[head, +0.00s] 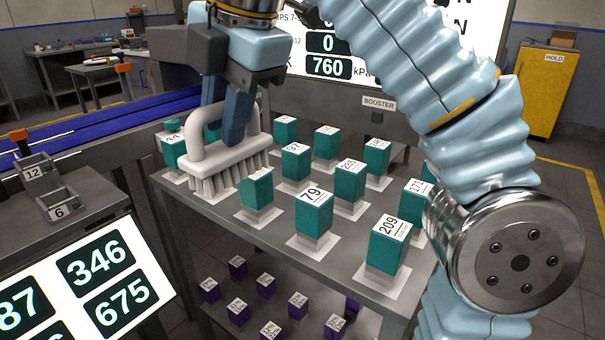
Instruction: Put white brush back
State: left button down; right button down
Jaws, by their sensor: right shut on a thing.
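The white brush (228,156) has a looped handle and grey bristles that point down. My right gripper (226,130) is shut on the handle, with its fingers pointing down through the loop. The brush is at the back left of the grey table (350,270), among teal boxes. Its bristles overlap the tops of nearby boxes in the picture; I cannot tell whether they touch. It hides parts of the boxes behind it. My left gripper is not in view.
Several numbered teal boxes (314,212) stand on white squares on the table. Purple boxes (298,305) sit on a lower shelf. A small grey holder marked 12 and 6 (62,200) is at left. A lit number display (150,262) is at lower left. A blue conveyor (90,122) runs behind.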

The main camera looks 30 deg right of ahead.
jog(key=shift+w+d+f+b, duration=0.35)
jog(key=shift+w+d+f, duration=0.15)
jog(key=shift+d+f, duration=1.55)
jog(key=shift+w+d+f+b, duration=0.3)
jog(key=shift+w+d+f, duration=0.25)
jog(key=shift+d+f, duration=1.5)
jog(key=shift+w+d+f+b, duration=0.35)
jog(key=shift+w+d+f, duration=0.15)
jog(key=shift+d+f, duration=1.5)
jog(key=shift+f, duration=0.15)
jog(key=c, duration=1.4)
grip_release()
jog(key=shift+f, duration=0.1)
jog(key=o, duration=0.4)
jog(key=shift+a, duration=0.1)
